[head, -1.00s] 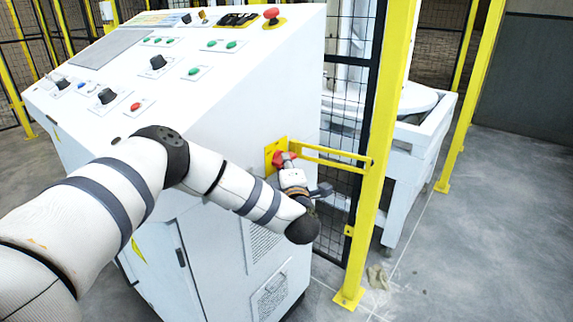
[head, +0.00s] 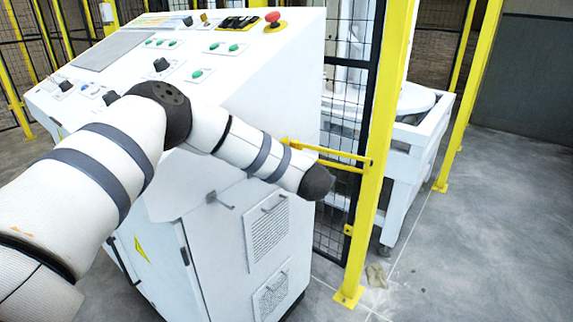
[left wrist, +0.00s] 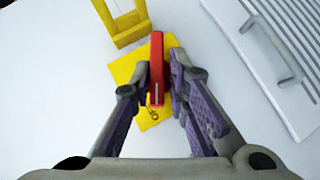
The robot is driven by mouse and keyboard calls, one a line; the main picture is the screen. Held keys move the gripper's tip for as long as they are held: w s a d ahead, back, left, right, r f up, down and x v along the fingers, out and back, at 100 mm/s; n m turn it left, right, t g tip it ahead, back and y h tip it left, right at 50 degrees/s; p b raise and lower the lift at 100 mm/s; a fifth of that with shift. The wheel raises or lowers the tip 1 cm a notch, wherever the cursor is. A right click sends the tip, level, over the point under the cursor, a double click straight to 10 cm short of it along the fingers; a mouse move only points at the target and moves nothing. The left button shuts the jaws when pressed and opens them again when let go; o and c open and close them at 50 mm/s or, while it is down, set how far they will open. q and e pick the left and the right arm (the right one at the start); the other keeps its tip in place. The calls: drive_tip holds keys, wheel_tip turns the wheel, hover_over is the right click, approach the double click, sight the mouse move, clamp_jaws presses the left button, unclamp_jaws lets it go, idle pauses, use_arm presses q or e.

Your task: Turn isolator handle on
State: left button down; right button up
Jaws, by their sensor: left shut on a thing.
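The red isolator handle (left wrist: 156,52) stands out from a yellow plate (left wrist: 120,73) on the white cabinet side in the left wrist view. My left gripper (left wrist: 160,82) is shut on the red handle, with one finger on each side of it. The handle runs roughly up and down in that view, and the plate looks tilted around it. A small dark marking shows on the plate between the fingers. In the head view my left arm hides the handle, the plate and the gripper. My right gripper is in neither view.
The white control cabinet (head: 245,105) has knobs and buttons on its sloped top. A yellow rail (head: 335,155) beside the handle runs to a yellow post (head: 372,150) of the mesh fence. A vented panel with a pull (left wrist: 270,45) is close by. Grey floor at right is open.

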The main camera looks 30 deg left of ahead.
use_arm(q)
drive_tip(key=shift+w+r+m+g+h+b, duration=0.15)
drive_tip(key=shift+w+m+g+b, duration=0.1)
drive_tip(key=shift+m+g+b, duration=0.95)
drive_tip(key=shift+w+r+m+g+h+b, duration=0.25)
drive_tip(key=shift+m+g+b, duration=0.4)
drive_tip(key=shift+g+b, duration=1.05)
drive_tip(key=shift+w+r+m+g+b, duration=0.1)
drive_tip(key=shift+w+m+g+b, duration=0.2)
drive_tip(key=shift+m+g+b, duration=1.1)
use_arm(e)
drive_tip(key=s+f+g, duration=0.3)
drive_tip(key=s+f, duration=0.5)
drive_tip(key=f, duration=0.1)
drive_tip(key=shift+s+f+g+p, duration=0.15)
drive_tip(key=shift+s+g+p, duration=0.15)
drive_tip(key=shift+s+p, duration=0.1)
use_arm(q)
drive_tip(key=shift+n+g, duration=0.4)
drive_tip(key=shift+n, duration=0.05)
drive_tip(key=c, duration=1.7)
unclamp_jaws()
drive_tip(key=shift+o, duration=0.2)
drive_tip(key=shift+a, duration=0.1)
